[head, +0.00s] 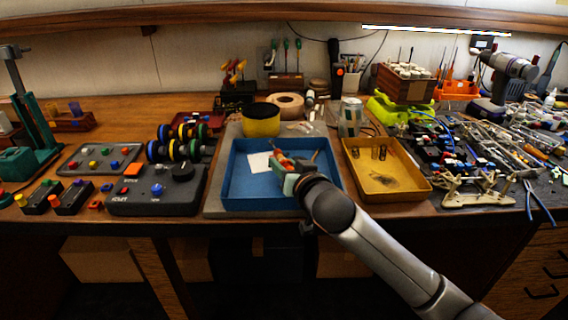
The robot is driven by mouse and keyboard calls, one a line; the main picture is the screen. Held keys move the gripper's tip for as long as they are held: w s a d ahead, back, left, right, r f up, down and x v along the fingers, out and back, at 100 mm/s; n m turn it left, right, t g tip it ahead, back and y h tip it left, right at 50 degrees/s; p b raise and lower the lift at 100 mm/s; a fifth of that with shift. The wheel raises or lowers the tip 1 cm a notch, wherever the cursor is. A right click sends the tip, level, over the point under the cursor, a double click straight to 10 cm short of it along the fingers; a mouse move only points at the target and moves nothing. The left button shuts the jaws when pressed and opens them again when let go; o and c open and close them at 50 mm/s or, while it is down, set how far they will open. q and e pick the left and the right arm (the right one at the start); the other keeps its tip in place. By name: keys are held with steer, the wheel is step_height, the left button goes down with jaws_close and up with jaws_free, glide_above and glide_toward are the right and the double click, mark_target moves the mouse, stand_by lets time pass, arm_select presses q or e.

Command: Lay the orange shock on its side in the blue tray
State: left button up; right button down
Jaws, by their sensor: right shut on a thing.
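The blue tray (238,188) sits on a grey mat at the middle of the bench. My right gripper (281,158) reaches into the tray from the lower right and is shut on the orange shock (283,160). Only a small orange-red part of the shock shows at the jaws. The gripper and wrist hide the rest, so I cannot tell its tilt or whether it touches the tray floor. My left gripper is not in view.
A white paper piece (258,163) lies in the blue tray. A yellow tray (415,187) with small dark parts stands just right. A yellow round container (261,120) stands behind the blue tray. A black control box (158,193) is at left. The blue tray's left floor is clear.

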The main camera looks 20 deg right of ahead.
steer(key=shift+c, duration=2)
jaws_free()
steer(key=v, duration=1.2)
steer(key=shift+s+p, duration=0.25)
steer(key=shift+p, duration=0.05)
steer(key=shift+r, duration=0.15)
